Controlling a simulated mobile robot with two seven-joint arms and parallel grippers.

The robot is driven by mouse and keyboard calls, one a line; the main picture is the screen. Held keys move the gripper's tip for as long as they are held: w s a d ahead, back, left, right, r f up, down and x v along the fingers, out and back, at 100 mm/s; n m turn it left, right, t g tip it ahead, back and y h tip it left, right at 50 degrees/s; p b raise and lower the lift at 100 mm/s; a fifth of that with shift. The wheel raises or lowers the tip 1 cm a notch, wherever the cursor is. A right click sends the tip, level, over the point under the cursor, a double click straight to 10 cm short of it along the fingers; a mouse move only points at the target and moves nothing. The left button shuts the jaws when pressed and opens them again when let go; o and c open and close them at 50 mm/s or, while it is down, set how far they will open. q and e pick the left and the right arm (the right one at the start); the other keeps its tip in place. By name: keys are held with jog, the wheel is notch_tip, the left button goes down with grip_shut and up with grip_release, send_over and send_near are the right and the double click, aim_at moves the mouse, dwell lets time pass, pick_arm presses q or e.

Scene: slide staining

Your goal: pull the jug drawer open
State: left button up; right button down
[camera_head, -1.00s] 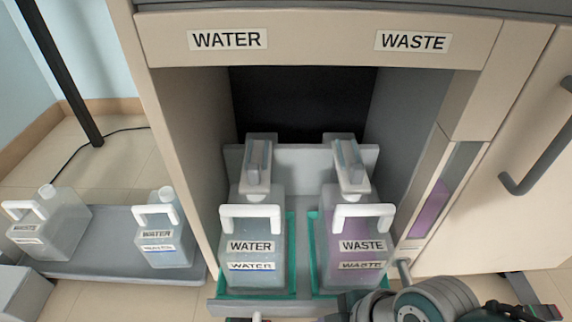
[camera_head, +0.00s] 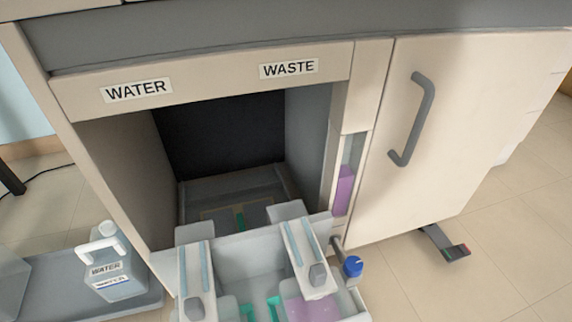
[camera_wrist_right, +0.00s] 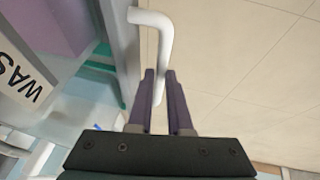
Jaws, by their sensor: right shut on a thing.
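The jug drawer (camera_head: 258,252) stands pulled out from the cabinet opening in the head view; its front runs off the bottom edge. The pinkish waste jug (camera_head: 308,308) shows only in part, and the water jug's place is mostly out of frame. In the right wrist view, my right gripper (camera_wrist_right: 160,76) is shut on the white drawer handle (camera_wrist_right: 150,50), with its dark purple fingers on either side of the bar. The waste jug's label (camera_wrist_right: 22,80) is at the left there. My left gripper is in neither current view.
The cabinet opening behind the drawer is dark and empty. A closed cabinet door (camera_head: 440,150) with a grey handle (camera_head: 418,118) is to the right. A spare water jug (camera_head: 108,268) stands on a grey tray (camera_head: 60,285) at the left.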

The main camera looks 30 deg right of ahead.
jog(key=shift+w+d+f, duration=0.1)
jog(key=shift+w, duration=0.05)
jog(key=c, duration=1.2)
grip_release()
jog(key=o, duration=0.4)
jog(key=shift+w, duration=0.15)
jog(key=shift+c, duration=0.2)
